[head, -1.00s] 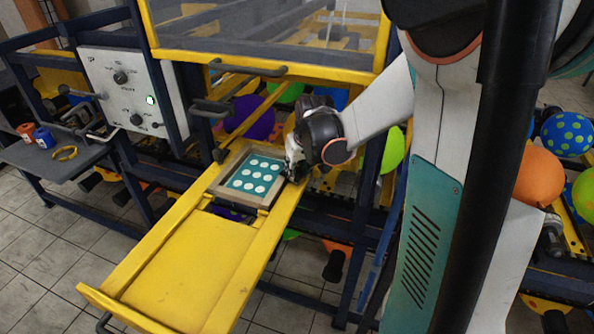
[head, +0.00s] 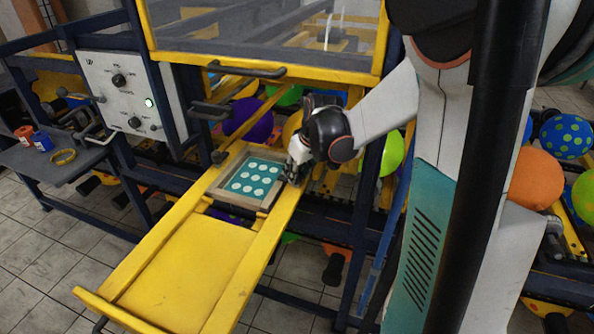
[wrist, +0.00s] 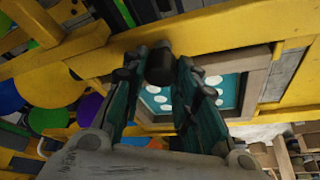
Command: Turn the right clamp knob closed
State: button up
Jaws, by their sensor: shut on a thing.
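The right clamp knob (wrist: 160,66) is a dark round knob on the yellow rail. In the wrist view it sits between the fingertips of my gripper (wrist: 158,75), which is shut on it. In the head view my gripper (head: 295,172) is at the right edge of the screen frame (head: 214,191) and hides the knob. The frame is wooden, with a teal panel of white dots (head: 256,178), and lies in the yellow tray (head: 190,275). Another dark knob (head: 219,157) stands at the frame's left side. How far the right knob is turned cannot be told.
A yellow-framed clear cover (head: 265,73) with dark handles rises behind the frame. A control box (head: 132,93) is at the left, above a shelf (head: 70,158) with small cups and a yellow ring.

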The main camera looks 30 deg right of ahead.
jog(key=o, duration=1.1)
jog(key=shift+c, duration=0.2)
jog(key=shift+r, duration=0.1)
jog(key=shift+s+r, duration=0.1)
jog(key=shift+r, duration=0.15)
jog(key=s+d, duration=0.1)
jog(key=s, duration=1.1)
jog(key=shift+r, duration=0.2)
